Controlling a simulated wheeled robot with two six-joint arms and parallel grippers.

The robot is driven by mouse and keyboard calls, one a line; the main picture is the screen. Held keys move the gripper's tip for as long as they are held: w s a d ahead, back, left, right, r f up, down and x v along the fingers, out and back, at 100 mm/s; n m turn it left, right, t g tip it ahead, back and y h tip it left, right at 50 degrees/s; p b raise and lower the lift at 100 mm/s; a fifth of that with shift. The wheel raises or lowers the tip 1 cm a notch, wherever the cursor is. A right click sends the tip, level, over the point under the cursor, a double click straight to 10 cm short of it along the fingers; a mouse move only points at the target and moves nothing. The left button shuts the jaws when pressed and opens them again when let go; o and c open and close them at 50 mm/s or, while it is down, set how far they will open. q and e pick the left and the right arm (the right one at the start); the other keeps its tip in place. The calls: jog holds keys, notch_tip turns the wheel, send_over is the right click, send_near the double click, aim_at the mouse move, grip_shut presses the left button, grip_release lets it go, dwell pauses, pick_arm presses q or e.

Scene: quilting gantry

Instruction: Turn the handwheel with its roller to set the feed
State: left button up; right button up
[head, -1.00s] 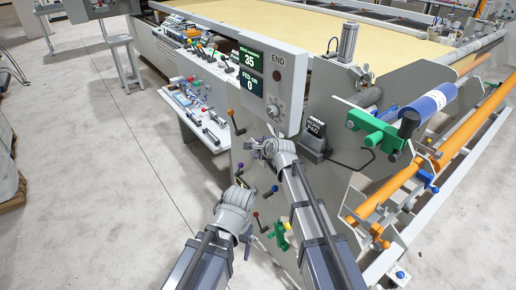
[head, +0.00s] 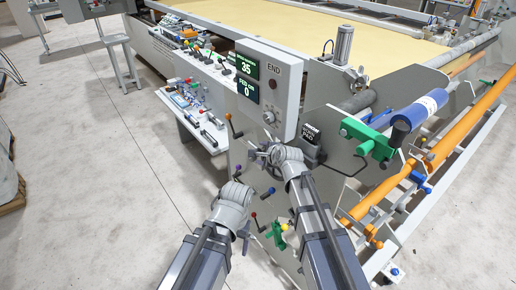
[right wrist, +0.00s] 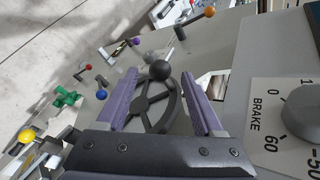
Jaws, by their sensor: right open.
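The dark spoked handwheel (right wrist: 150,108) shows in the right wrist view, partly covered by my right gripper's body. In the head view my right gripper (head: 262,152) is at the machine's end panel and hides most of the wheel. My left gripper (head: 238,182) is lower left of it, its fingers too hidden to judge. The display (head: 247,78) reads 35 above 0.
A brake dial (right wrist: 302,115) is right of the wheel. An orange-handled crank (right wrist: 194,23) is above it. A black box (head: 313,135) is beside the right arm. Open floor lies left.

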jog(key=shift+s+r, duration=0.15)
jog(key=shift+s, duration=0.05)
jog(key=shift+d, duration=0.1)
jog(key=shift+c, duration=0.5)
jog(key=s+d+r+n+p, duration=0.2)
jog(key=s, duration=0.1)
jog(key=s+d+r+n+g+p, duration=0.1)
jog(key=s+r+n+p, duration=0.1)
jog(key=s+p, duration=0.1)
jog(key=s+d+r+n+p, duration=0.1)
jog(key=s+d+r+p, duration=0.1)
jog(key=s+p, duration=0.1)
jog(key=shift+s+d+r+n+g, duration=0.2)
jog(key=shift+s+d+n+g, duration=0.15)
jog(key=shift+s, duration=0.35)
jog(key=c, duration=0.9)
jog(key=shift+s+d+n, duration=0.1)
jog(key=shift+s+n, duration=0.1)
jog(key=shift+n, duration=0.05)
grip_shut()
jog(key=w+a+r+b+x, duration=0.1)
jog(key=b+x, duration=0.5)
jog(key=x, duration=0.7)
jog(key=shift+w+r, duration=0.35)
